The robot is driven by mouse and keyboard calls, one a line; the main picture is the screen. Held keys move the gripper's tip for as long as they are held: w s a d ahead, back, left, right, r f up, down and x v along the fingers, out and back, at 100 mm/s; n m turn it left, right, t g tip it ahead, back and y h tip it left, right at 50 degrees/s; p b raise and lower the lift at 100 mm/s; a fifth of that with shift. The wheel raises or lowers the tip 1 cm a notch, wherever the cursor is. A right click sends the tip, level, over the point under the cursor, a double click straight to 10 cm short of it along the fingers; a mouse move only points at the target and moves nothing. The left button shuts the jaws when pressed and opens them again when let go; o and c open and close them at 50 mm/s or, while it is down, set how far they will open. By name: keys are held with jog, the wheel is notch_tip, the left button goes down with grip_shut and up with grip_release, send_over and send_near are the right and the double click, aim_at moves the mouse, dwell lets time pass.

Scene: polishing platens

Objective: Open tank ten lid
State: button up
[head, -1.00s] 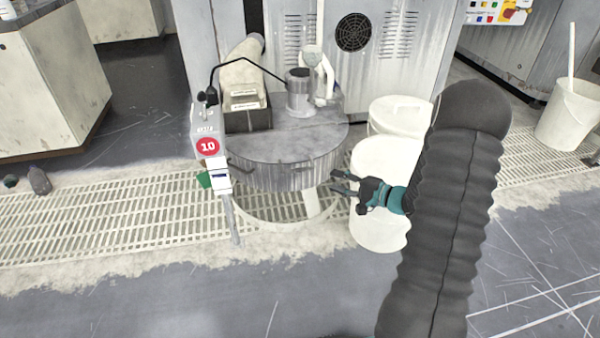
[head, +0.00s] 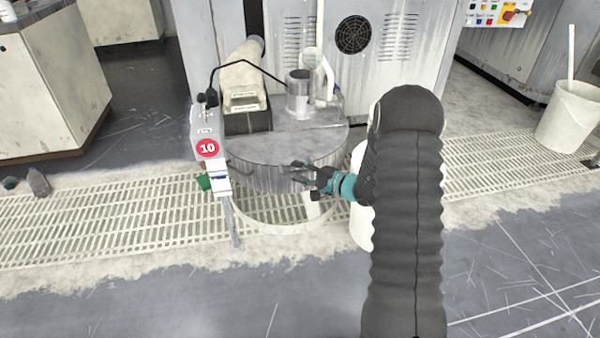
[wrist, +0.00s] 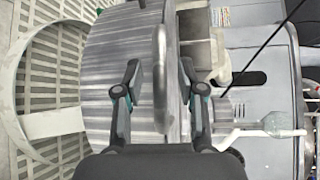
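Tank ten is a round metal drum with a flat grey lid (head: 270,150), beside a post with a red "10" sign (head: 207,148). My gripper (head: 297,172) is at the front right of the drum, just under the lid's edge. In the wrist view the drum's streaked curved side (wrist: 105,75) fills the left middle. A grey bar-like handle (wrist: 160,95) stands between the two fingers of my gripper (wrist: 160,66). The fingers are apart, with gaps visible on both sides of the handle. The handle is hard to make out in the head view.
A pale bucket (head: 359,215) stands right of the drum, mostly hidden by my arm. A pipe stub (head: 299,95) and a box with a hose (head: 247,110) sit on top of the drum. A floor grating (head: 120,220) runs underneath. Another bucket (head: 568,117) stands far right.

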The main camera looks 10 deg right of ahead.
grip_shut()
dwell(0.3)
